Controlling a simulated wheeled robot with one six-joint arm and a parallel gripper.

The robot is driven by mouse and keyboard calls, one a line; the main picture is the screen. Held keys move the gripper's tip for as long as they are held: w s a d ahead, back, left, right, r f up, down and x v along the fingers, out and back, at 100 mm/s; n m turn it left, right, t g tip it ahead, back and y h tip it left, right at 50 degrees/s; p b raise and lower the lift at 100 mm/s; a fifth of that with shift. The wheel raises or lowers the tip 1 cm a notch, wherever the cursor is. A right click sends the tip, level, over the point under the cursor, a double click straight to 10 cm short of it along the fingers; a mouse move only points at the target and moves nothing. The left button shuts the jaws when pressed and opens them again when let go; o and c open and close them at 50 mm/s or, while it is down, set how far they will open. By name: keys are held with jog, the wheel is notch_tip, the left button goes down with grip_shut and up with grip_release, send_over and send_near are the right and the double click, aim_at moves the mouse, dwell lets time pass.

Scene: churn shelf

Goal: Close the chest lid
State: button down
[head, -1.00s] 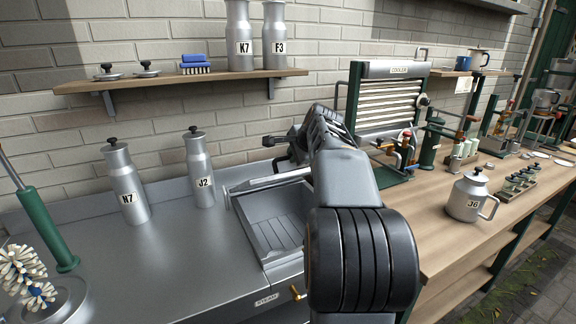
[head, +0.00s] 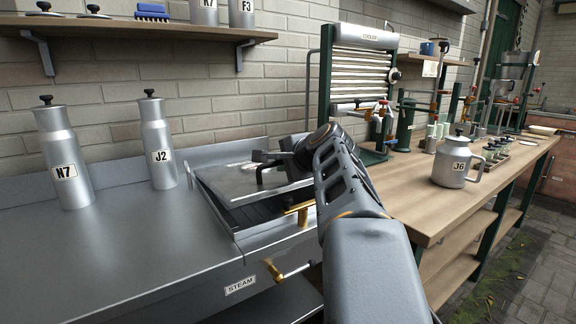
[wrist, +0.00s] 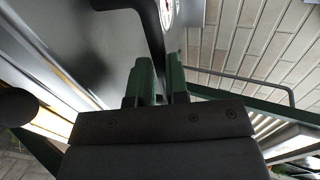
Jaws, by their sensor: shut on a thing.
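The steam chest (head: 238,246) is set into the steel counter, with a STEAM label and brass fittings on its front. Its grey metal lid (head: 225,180) lies low over the opening, slightly tilted. A dark gap shows under its front edge, so it is not flush. My gripper (head: 262,168) is at the lid's upper side, partly hidden by my own wrist. In the wrist view my green fingers (wrist: 160,80) are close together at a dark curved bar (wrist: 152,25), which looks like the lid's handle. The exact contact is hard to see.
Cans N7 (head: 62,160) and J2 (head: 158,145) stand upright left of the chest. A wall shelf (head: 150,30) hangs above. The cooler (head: 362,75) and can J6 (head: 453,162) are on the wooden bench at right. The counter front left is clear.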

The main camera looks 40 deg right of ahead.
jog(key=shift+s+f+b, duration=0.2)
jog(key=shift+f+b, duration=0.3)
jog(key=shift+f, duration=0.2)
jog(key=c, duration=1.1)
grip_release()
jog(key=shift+r, duration=0.1)
jog(key=p+v, duration=0.3)
jog(key=v, duration=1)
jog(key=shift+s+r, duration=0.1)
jog(key=shift+s, duration=0.25)
